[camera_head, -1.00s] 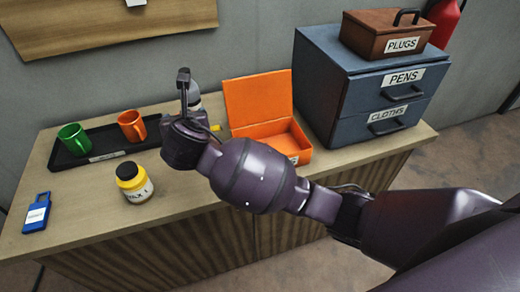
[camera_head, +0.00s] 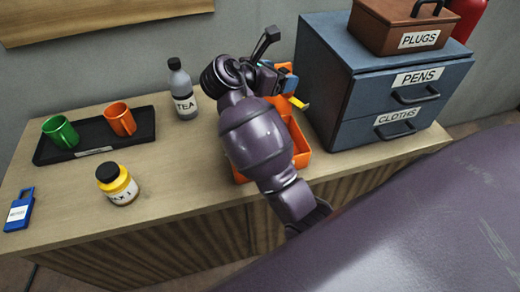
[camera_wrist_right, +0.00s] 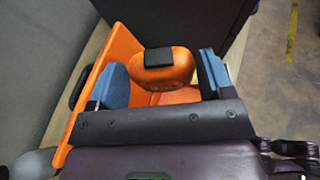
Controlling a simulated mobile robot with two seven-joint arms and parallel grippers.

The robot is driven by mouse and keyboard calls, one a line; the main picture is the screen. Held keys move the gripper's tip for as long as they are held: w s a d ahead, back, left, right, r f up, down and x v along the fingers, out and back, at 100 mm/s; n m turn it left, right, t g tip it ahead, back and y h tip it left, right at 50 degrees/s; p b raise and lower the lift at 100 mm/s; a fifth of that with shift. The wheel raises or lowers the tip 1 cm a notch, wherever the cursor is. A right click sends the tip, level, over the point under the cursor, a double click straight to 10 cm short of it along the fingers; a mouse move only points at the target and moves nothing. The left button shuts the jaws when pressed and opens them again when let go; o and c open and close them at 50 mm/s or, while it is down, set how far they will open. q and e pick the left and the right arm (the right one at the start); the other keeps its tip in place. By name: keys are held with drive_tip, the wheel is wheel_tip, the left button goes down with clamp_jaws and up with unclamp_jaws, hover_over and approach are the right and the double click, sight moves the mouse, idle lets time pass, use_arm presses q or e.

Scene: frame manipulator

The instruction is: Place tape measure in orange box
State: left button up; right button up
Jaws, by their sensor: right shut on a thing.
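The tape measure (camera_wrist_right: 165,62) shows in the right wrist view as a rounded orange body with a black patch, between the blue pads of my right gripper (camera_wrist_right: 163,80). My right gripper is shut on it. In the head view my right gripper (camera_head: 284,88) is over the orange box (camera_head: 301,146), and a yellow tip sticks out beside a blue pad. The box's lid stands open at the back, and it also shows at the left of the right wrist view (camera_wrist_right: 92,90). My arm hides much of the box. My left gripper is not in view.
A blue-grey drawer cabinet (camera_head: 345,75) stands right beside the box, with a brown PLUGS box (camera_head: 385,32) on top. A TEA bottle (camera_head: 180,85), a black tray (camera_head: 90,150) with green and orange mugs, a yellow jar (camera_head: 118,185) and a blue tag (camera_head: 19,210) are to the left.

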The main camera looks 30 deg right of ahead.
drive_tip(key=shift+g, duration=0.3)
drive_tip(key=shift+s+f+b, duration=0.2)
drive_tip(key=shift+f+b, duration=0.7)
drive_tip(key=shift+f, duration=4.1)
drive_tip(key=shift+s+f+b, duration=0.2)
drive_tip(key=shift+f+b, duration=0.7)
drive_tip(key=shift+f, duration=4.05)
drive_tip(key=shift+f, duration=0.1)
drive_tip(key=o, duration=0.8)
drive_tip(key=shift+r, duration=0.2)
